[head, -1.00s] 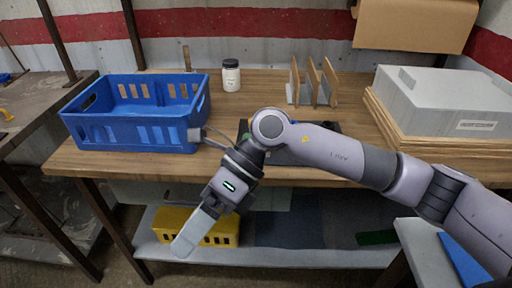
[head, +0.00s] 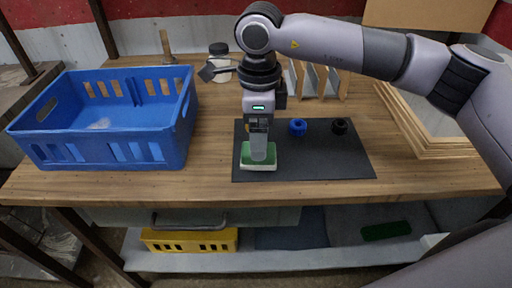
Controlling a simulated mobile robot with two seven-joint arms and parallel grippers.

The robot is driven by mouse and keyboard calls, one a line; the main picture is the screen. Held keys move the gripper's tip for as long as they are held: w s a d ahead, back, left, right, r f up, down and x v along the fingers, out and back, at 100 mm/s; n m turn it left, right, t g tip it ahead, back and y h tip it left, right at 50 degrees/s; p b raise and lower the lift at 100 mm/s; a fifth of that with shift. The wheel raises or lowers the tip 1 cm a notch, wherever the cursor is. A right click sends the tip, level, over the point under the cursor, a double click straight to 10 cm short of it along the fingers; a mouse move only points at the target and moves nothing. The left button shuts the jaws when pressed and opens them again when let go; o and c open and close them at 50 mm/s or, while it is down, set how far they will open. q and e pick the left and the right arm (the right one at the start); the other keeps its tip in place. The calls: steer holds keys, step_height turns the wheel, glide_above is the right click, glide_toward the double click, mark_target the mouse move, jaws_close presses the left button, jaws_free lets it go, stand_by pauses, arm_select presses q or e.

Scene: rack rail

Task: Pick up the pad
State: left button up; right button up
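The pad (head: 258,166) is a small block, green on top and pale below. It lies flat near the left front corner of a dark grey mat (head: 310,165) on the wooden bench. My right gripper (head: 258,156) points straight down at the pad in the head view, and its finger overlaps the green top. One finger hides the other, so the gap between them does not show. I cannot tell whether the fingers touch the pad. My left gripper is not in view.
A blue spool-like part (head: 298,127) and a black one (head: 340,126) sit on the mat. A blue crate (head: 110,120) stands at the left. A yellow crate (head: 190,240) is below.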

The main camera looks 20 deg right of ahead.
step_height(320, 180, down, 5)
steer(key=shift+f+p, duration=0.2)
steer(key=shift+p, duration=0.2)
steer(key=c, duration=1.1)
steer(key=shift+r, duration=0.1)
step_height(320, 180, up, 20)
steer(key=shift+f, duration=0.1)
